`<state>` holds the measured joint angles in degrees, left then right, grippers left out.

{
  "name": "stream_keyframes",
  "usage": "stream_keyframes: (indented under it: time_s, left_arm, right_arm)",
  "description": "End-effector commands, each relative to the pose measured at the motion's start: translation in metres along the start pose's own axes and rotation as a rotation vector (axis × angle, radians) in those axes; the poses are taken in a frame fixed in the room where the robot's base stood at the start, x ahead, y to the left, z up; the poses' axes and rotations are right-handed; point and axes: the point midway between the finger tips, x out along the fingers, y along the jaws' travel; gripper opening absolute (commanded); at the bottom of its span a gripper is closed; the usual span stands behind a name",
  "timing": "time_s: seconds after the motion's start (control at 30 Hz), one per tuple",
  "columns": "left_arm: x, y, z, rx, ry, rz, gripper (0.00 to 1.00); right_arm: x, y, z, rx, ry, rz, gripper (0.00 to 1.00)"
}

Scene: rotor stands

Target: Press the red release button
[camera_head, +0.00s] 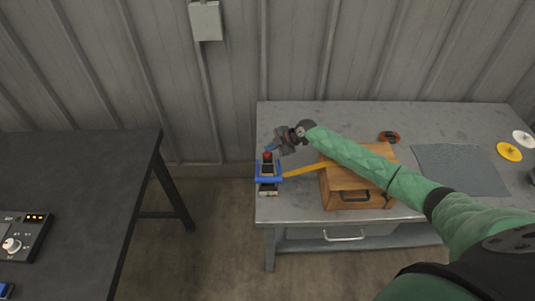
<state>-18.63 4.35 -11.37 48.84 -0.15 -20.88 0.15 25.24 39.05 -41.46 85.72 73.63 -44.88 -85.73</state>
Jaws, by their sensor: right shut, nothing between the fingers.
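The red button (267,155) sits on top of a small dark device with a blue bracket (264,179) at the left edge of the grey workbench. My right arm, in a green sleeve, reaches in from the right across the bench. My right gripper (279,147) is shut and empty, just to the right of and slightly beyond the red button. Whether the fingertips touch the device is too small to tell. My left gripper is out of view.
A wooden box (346,198) stands under my right forearm, with a yellow strip (305,169) running from it toward the device. A grey mat (460,170) and discs (509,152) lie to the right. A dark table (75,190) with a control panel (27,235) stands at left.

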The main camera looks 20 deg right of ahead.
Motion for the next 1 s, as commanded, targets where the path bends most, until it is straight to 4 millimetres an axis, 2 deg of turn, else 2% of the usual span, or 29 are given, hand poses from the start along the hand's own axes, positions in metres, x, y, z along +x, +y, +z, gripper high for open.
stream_keyframes:
  time_s: [0.6, 0.77, 1.0]
  left_arm:
    - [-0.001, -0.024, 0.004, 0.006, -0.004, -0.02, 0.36]
    - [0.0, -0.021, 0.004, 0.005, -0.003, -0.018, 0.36]
    - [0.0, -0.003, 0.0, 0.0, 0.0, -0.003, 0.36]
  right_arm:
    - [0.0, 0.0, 0.0, 0.0, 0.0, 0.0, 0.0]
    - [0.0, 0.0, 0.0, 0.0, 0.0, 0.0, 0.0]
    - [0.0, 0.0, 0.0, 0.0, 0.0, 0.0, 0.0]
